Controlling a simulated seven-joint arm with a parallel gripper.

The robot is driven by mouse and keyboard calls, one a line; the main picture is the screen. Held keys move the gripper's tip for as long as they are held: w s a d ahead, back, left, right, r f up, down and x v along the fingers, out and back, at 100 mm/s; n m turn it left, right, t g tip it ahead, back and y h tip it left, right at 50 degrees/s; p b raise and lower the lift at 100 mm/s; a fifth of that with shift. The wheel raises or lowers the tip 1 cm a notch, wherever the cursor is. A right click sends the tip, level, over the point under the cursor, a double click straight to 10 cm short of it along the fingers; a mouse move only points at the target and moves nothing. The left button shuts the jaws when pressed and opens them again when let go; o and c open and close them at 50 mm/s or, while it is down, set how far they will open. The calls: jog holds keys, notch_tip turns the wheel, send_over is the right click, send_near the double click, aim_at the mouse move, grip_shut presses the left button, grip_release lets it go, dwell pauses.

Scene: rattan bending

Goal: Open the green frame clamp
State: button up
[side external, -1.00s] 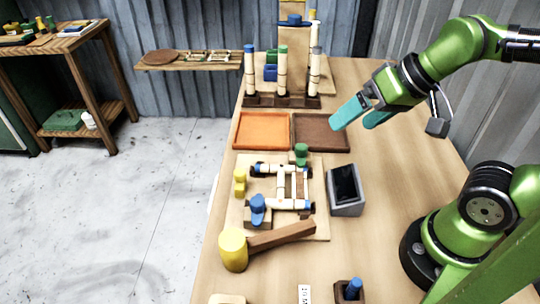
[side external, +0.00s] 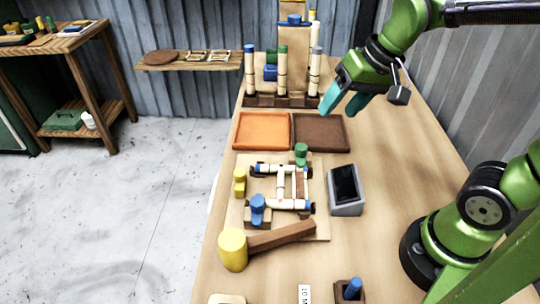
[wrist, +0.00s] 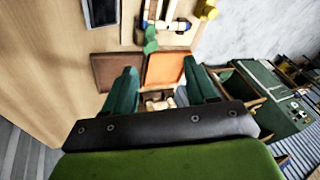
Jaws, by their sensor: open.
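The green frame clamp (side external: 301,154) stands at the back edge of the rattan frame (side external: 281,184) on its board. It also shows in the wrist view (wrist: 151,42), beyond the fingertips. A blue clamp (side external: 258,209) is at the frame's front left and a yellow one (side external: 240,181) is at its left. My gripper (side external: 342,104) is open and empty, with teal fingers pointing down. It is above the far part of the table, behind and right of the green clamp and apart from it. In the wrist view its fingers (wrist: 163,82) are spread before the trays.
An orange tray (side external: 262,131) and a brown tray (side external: 321,133) lie behind the frame. A rack of upright poles (side external: 282,101) stands behind them. A grey box with a dark screen (side external: 345,189) is right of the frame. A yellow-headed mallet (side external: 233,249) lies in front.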

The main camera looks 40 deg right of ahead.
aim_at(301, 147)
jog(key=w+m+g+h, duration=0.2)
jog(key=w+m+g, duration=0.3)
jog(key=w+m, duration=0.45)
jog(key=shift+n, duration=0.35)
jog(key=f, duration=1.7)
jog(key=shift+w+d, duration=0.2)
jog(key=shift+d, duration=0.15)
jog(key=c, duration=1.1)
